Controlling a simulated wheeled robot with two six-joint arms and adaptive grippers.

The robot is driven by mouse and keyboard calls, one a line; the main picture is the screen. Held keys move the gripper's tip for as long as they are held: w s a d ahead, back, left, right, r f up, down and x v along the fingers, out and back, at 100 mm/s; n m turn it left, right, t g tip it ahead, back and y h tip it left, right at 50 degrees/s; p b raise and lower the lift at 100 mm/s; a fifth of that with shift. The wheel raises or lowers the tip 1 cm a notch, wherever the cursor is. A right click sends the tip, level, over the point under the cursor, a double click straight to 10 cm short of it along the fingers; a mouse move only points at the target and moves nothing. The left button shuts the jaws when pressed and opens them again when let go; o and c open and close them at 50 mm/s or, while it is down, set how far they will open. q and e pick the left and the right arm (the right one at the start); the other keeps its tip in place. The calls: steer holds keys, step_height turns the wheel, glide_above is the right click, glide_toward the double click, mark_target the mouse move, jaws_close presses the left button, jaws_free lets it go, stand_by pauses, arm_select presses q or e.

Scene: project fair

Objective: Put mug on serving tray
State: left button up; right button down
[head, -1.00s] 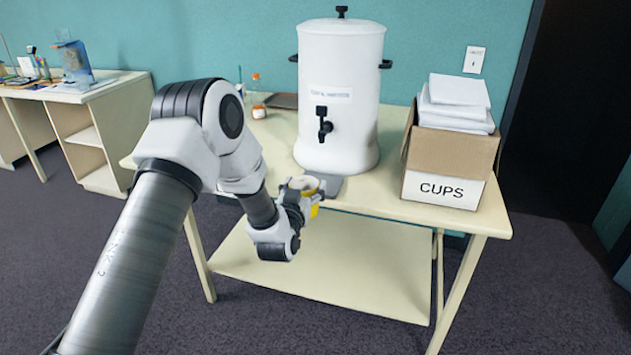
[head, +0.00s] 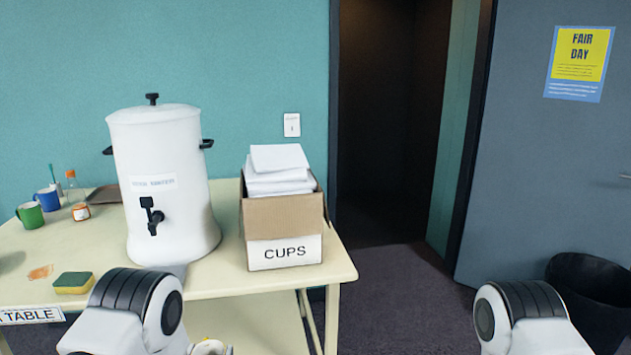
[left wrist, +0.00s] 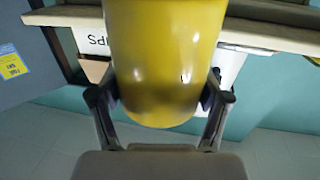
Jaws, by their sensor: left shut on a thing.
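A yellow mug (left wrist: 165,55) fills the middle of the left wrist view. My left gripper (left wrist: 160,98) is shut on it, with one finger on each side. A flat brown tray (head: 106,195), which looks like the serving tray, lies at the back of the table, partly hidden behind the white urn. My right gripper is out of view.
The white urn (head: 163,190) stands on the table (head: 225,255), left of a CUPS box (head: 284,222). A green mug (head: 31,215), a blue mug (head: 48,199), a small jar (head: 81,212) and a sponge (head: 73,283) are at left. A dark bin (head: 590,290) stands at right.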

arm_select(q)
steer(key=s+d+r, duration=0.3)
steer(key=s+r, duration=0.1)
steer(key=s, duration=0.3)
steer(key=shift+s+d, duration=0.25)
steer(key=shift+s, duration=0.05)
steer(key=shift+f, duration=0.1)
